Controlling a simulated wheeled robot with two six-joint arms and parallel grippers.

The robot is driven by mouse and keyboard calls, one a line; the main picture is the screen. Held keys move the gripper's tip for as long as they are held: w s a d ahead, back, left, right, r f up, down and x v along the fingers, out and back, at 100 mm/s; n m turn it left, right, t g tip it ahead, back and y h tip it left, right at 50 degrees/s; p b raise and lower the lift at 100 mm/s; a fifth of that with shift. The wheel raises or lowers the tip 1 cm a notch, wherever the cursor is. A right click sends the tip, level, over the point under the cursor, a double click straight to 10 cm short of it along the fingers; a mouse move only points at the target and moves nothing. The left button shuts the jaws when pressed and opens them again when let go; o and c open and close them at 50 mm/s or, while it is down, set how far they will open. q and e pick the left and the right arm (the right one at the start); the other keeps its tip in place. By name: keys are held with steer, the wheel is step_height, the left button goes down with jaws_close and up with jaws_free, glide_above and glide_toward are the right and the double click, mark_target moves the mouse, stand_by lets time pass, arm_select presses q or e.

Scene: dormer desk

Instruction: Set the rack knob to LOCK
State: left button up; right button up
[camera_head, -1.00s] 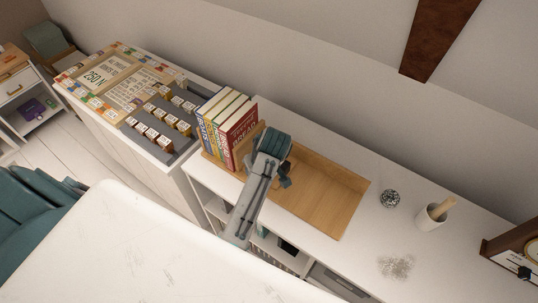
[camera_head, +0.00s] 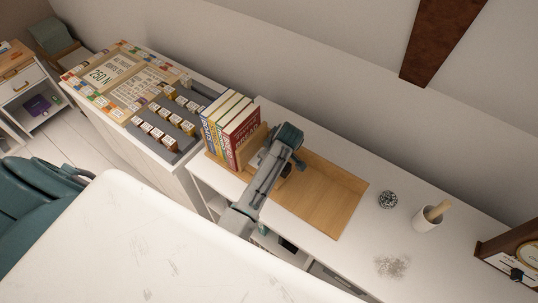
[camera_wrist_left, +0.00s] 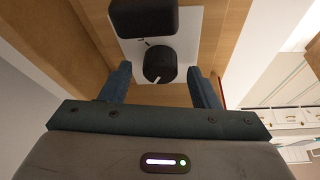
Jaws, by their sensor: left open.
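The round black knob (camera_wrist_left: 159,64) sits on a white plate (camera_wrist_left: 187,44) on a wooden surface in the left wrist view. A pale mark shows at its edge, but no lettering is legible. A larger black rounded block (camera_wrist_left: 144,18) is just beyond it on the plate. My left gripper (camera_wrist_left: 158,73) is open, with one finger on each side of the knob and visible gaps between. In the head view my left arm (camera_head: 262,185) reaches over the wooden rack (camera_head: 325,200) beside the books; the knob cannot be made out there. My right gripper is not in view.
Several upright books (camera_head: 230,130) stand left of my arm. A round patterned object (camera_head: 388,199) and a white cup (camera_head: 428,218) with a wooden stick are to the right on the white cabinet. A board game (camera_head: 125,85) lies far left. A white table (camera_head: 150,240) fills the front.

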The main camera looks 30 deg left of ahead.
arm_select(q)
steer(key=shift+a+f, duration=0.2)
steer(key=shift+f, duration=0.2)
steer(key=shift+c, duration=0.5)
steer(key=c, duration=0.9)
